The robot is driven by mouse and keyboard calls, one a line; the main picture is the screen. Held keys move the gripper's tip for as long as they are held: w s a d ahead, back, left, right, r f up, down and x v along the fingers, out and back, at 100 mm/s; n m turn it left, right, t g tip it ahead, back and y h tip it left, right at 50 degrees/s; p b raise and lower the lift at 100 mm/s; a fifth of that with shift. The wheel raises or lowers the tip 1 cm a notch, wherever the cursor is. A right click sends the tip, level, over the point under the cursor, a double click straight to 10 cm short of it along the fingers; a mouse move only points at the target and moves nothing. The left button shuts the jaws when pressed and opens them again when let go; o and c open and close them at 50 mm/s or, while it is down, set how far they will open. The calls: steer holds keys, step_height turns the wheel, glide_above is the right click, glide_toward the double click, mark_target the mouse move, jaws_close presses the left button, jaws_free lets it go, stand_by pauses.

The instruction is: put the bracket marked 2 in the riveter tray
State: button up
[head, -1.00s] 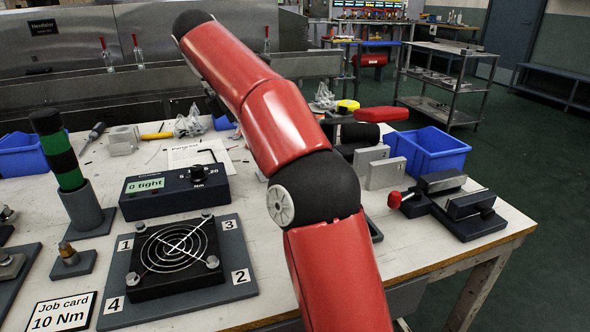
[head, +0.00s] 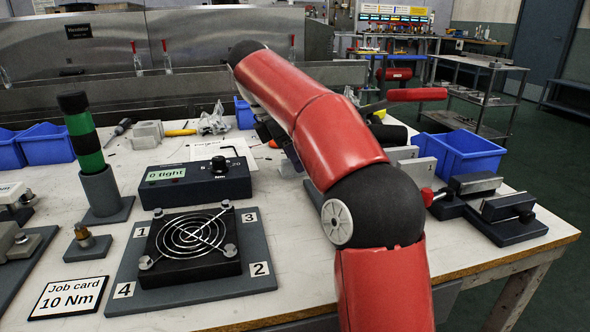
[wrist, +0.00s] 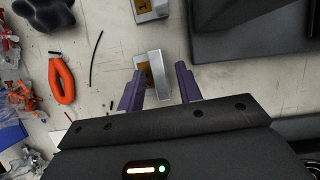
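My gripper (wrist: 159,90) is open in the wrist view, its two purple fingers pointing at the bench top. A pale grey bracket (wrist: 155,72) with an orange label lies between and just beyond the fingertips; its mark is too small to read. Whether the fingers touch it I cannot tell. A second similar bracket (wrist: 150,9) with an orange label lies at the top edge, partly cut off; its mark is not clear. In the head view my red arm hides the fingertips and these brackets. I cannot make out which thing is the riveter tray.
The torque tester (head: 195,182), fan fixture (head: 125,290), blue bin (head: 460,152) and vice (head: 500,215) stand on the bench (head: 300,295). In the wrist view an orange loop handle (wrist: 61,82) and clear bags (wrist: 12,75) lie left; a dark block (wrist: 250,40) stands right.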

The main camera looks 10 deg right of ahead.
jaws_close()
steer(key=shift+r, duration=0.1)
step_height(320, 180, up, 10)
steer(key=p, duration=0.5)
steer(key=shift+p, duration=0.3)
